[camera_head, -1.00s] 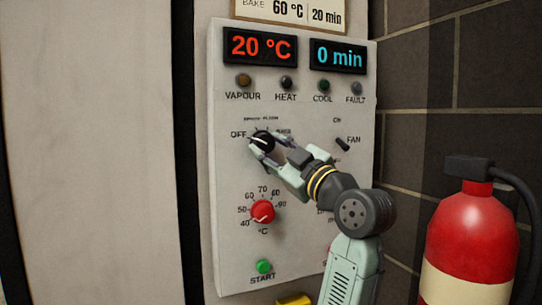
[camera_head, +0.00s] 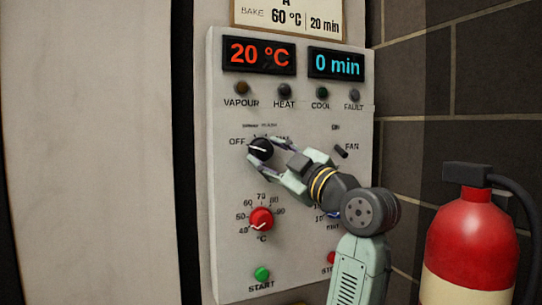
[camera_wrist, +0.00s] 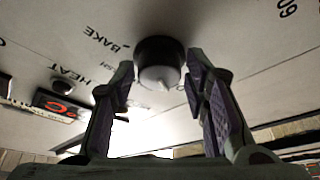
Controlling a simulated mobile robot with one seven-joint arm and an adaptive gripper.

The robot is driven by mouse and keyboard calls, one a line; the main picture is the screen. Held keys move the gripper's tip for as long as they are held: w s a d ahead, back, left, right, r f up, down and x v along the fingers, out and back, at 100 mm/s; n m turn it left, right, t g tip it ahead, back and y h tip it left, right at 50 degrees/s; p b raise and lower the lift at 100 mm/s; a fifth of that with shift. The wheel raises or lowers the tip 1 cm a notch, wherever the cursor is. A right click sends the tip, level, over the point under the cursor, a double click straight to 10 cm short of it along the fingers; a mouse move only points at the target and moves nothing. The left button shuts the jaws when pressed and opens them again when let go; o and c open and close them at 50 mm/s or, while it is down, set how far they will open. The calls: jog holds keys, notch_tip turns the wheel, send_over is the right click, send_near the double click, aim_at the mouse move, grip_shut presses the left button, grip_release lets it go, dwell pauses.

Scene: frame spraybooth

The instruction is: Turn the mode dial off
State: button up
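The black mode dial (camera_head: 260,149) is on the upper left of the grey control panel, just right of the OFF label (camera_head: 237,141). Its white pointer line lies nearly level, toward the OFF side. My gripper (camera_head: 266,154) is at the dial from the lower right, partly covering the panel there. In the wrist view the dial (camera_wrist: 160,62) lies between and just beyond the fingertips of my gripper (camera_wrist: 158,80), with small gaps on both sides. The fingers are apart and hold nothing.
A red temperature knob (camera_head: 261,219) and green START button (camera_head: 262,273) are below the dial. A FAN switch (camera_head: 341,151) is to its right, beside my wrist. A red fire extinguisher (camera_head: 472,240) stands at the right.

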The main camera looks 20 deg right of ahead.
jog(key=shift+o, duration=1.2)
jog(key=v, duration=1.2)
